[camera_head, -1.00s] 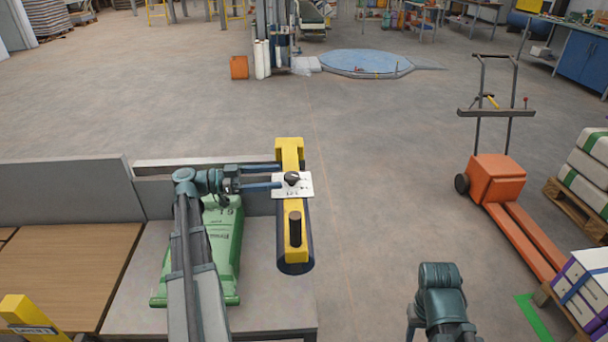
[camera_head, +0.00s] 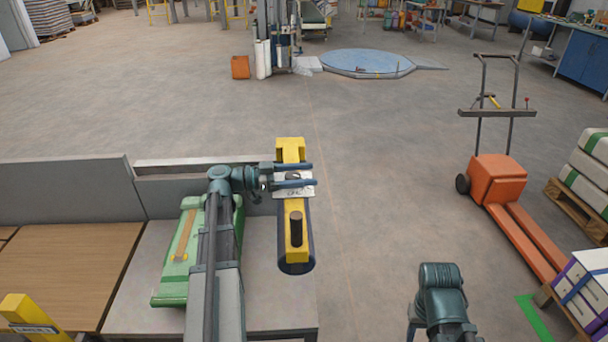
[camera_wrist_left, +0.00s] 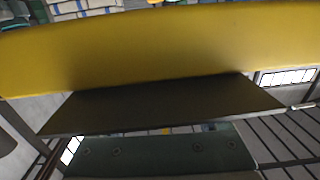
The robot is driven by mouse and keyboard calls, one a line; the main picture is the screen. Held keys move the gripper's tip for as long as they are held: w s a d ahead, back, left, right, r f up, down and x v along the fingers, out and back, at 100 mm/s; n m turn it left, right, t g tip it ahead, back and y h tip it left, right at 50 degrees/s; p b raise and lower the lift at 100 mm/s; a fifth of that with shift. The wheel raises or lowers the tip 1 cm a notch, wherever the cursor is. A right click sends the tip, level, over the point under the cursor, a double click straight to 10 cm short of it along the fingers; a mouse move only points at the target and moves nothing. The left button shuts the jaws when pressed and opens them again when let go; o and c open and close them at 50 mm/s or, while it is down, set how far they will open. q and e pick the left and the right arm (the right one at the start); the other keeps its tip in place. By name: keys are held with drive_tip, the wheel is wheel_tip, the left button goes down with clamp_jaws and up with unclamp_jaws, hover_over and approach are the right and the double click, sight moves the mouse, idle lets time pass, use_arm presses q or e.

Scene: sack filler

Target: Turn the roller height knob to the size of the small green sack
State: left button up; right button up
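The roller height knob (camera_head: 293,177) is a small dark knob on a white scale plate (camera_head: 281,190), fixed to the yellow bar (camera_head: 296,232). My left gripper (camera_head: 314,174) reaches over the plate from the left, one finger on the far side of the knob and one on the near side. The fingers are apart, and contact with the knob cannot be made out. The plate's marks are too small to read. The left wrist view shows a yellow surface (camera_wrist_left: 160,50), but no knob.
A dark upright handle (camera_head: 296,228) stands on the yellow bar, nearer me than the knob. A grey low wall (camera_head: 60,190) runs behind the table. My right arm shows at the bottom; its fingers do not. An orange pallet truck (camera_head: 497,180) stands right, with clear floor between.

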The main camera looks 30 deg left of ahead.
use_arm(q)
clamp_jaws()
drive_tip(key=shift+w+a+n+t+y, duration=0.2)
drive_tip(key=shift+a+n+t+y, duration=0.15)
drive_tip(key=shift+n+t+y, duration=1.25)
drive_tip(key=shift+w+a+n+t+y, duration=0.3)
drive_tip(key=shift+n+t+y, duration=0.65)
drive_tip(key=shift+n+y, duration=1.25)
drive_tip(key=shift+w+a+n+t+y, duration=0.1)
drive_tip(key=shift+a+n+t+y, duration=0.3)
drive_tip(key=shift+n+t+y, duration=1.55)
drive_tip(key=shift+a+m+g+y, duration=0.1)
drive_tip(key=shift+m+g+y, duration=0.6)
drive_tip(key=shift+y, duration=0.35)
